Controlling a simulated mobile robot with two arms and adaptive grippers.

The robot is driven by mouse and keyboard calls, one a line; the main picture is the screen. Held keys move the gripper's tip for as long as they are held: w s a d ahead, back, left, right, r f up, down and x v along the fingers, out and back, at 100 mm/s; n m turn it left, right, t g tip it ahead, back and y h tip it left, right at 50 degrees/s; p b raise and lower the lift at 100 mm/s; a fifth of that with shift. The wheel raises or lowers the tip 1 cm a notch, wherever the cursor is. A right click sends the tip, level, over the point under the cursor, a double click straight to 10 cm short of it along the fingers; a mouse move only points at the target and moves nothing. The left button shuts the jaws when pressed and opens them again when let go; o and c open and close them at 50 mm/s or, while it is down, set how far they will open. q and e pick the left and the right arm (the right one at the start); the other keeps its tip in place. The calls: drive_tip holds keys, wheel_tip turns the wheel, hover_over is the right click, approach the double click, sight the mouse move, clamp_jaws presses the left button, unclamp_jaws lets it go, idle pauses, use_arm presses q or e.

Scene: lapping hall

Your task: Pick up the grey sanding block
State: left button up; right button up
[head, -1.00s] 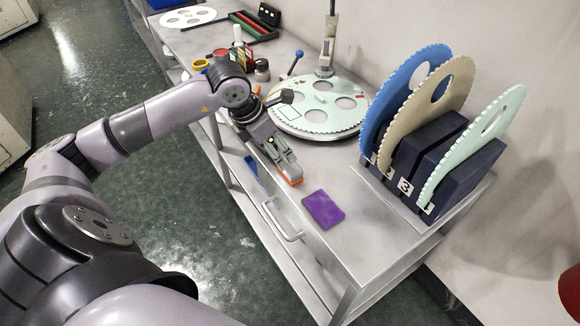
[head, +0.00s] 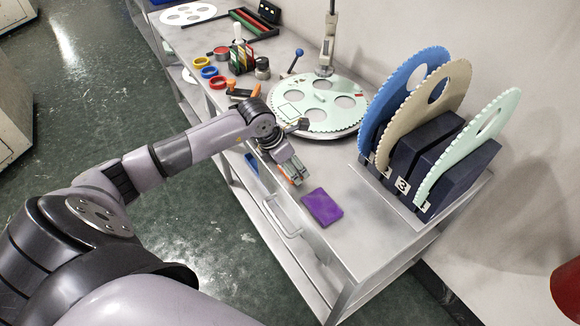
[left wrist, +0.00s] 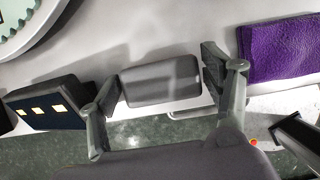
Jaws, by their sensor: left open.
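The grey sanding block (left wrist: 162,82) lies on the metal bench top near its front edge, in the middle of the left wrist view. My left gripper (left wrist: 158,88) is open, with one finger on each side of the block's ends. The right-hand finger is close to the block; I cannot tell whether either finger touches it. In the head view my left gripper (head: 291,176) points down at the bench's front edge and hides the block. My right gripper is in neither view.
A purple pad (head: 322,207) lies close by; it also shows in the left wrist view (left wrist: 282,50). A dark box with pale squares (left wrist: 45,106) is on the other side. A round toothed plate (head: 318,105) stands behind, a rack of toothed discs (head: 460,178) to the right.

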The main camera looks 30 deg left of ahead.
sight(290, 163)
use_arm(q)
drive_tip(key=shift+c, duration=0.3)
drive_tip(key=c, duration=0.9)
drive_tip(key=shift+r, duration=0.1)
drive_tip(key=shift+c, duration=0.2)
wheel_tip(290, 163, up, 20)
drive_tip(key=b, duration=0.2)
drive_tip(key=o, duration=0.7)
drive_tip(key=c, duration=0.5)
drive_tip(key=shift+o, duration=0.2)
drive_tip(key=shift+w, duration=0.1)
